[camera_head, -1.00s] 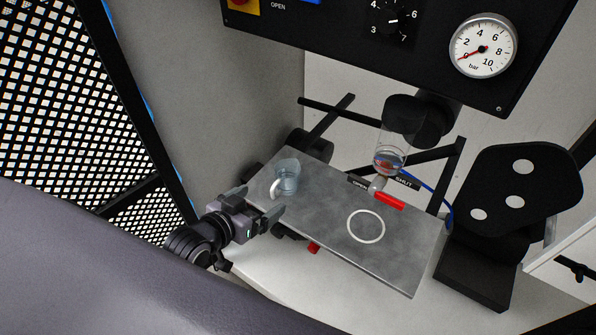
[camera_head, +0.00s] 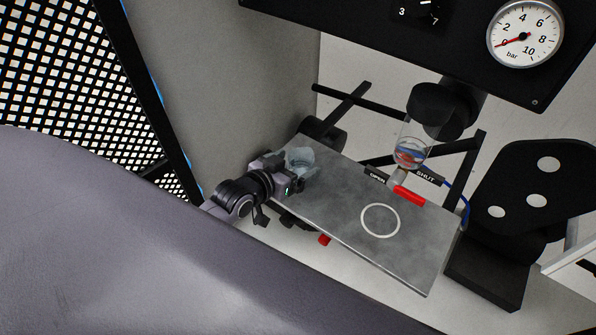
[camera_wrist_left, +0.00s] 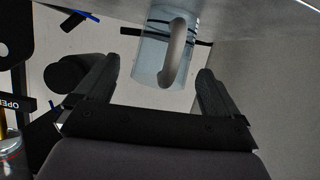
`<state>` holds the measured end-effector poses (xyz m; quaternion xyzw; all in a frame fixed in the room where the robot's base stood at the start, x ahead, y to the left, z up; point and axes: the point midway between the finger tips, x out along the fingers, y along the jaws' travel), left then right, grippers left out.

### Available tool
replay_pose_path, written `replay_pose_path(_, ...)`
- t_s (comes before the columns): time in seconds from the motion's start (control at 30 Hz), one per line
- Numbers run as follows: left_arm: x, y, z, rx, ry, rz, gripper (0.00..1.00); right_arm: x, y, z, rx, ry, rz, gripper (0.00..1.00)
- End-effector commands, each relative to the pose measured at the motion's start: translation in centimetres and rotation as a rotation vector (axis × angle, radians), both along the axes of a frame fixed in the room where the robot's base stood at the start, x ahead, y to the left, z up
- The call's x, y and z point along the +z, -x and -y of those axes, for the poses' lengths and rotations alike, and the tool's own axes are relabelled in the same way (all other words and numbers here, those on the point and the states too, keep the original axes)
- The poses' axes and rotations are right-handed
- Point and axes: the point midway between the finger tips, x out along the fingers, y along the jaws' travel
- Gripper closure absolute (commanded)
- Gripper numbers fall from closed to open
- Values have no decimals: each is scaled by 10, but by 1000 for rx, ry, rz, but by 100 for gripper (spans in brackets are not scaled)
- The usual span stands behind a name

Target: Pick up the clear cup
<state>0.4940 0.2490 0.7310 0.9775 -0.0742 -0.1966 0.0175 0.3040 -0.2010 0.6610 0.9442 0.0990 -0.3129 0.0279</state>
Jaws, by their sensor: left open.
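The clear cup (camera_head: 301,159) stands near the left end of the grey metal plate, partly hidden by my left gripper (camera_head: 292,170). In the left wrist view the cup (camera_wrist_left: 152,72) shows large, with its pale handle (camera_wrist_left: 177,52) facing the camera. The left gripper (camera_wrist_left: 158,72) is open, one finger to each side of the cup and handle. The fingers look apart from the cup walls, and how far they reach along it I cannot tell. My right gripper is not in view.
The plate (camera_head: 345,240) bears a white ring (camera_head: 380,220). A red valve handle (camera_head: 409,195) and a glass bowl (camera_head: 409,152) hang over its far edge. A black panel with a gauge (camera_head: 525,37) overhangs behind. A mesh guard (camera_head: 70,90) stands at left.

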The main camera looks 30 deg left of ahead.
Motion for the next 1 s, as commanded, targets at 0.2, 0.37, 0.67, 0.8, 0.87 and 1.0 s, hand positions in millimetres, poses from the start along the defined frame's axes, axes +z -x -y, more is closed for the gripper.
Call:
replay_pose_path(0.2, -3, -7, 1, 0, 0, 0, 4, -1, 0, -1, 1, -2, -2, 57)
replay_pose_path(0.37, -3, -7, 1, 0, 0, 0, 13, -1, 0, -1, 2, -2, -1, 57)
replay_pose_path(0.67, -3, -6, 1, 0, 0, 0, 64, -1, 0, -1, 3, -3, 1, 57)
replay_pose_path(0.8, -2, -6, 1, 0, 0, 0, 64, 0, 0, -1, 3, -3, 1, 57)
replay_pose_path(0.87, 0, -7, 1, 0, 0, 0, 64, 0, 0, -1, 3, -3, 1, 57)
replay_pose_path(1.0, 11, -7, 1, -1, 1, 1, 64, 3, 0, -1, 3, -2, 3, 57)
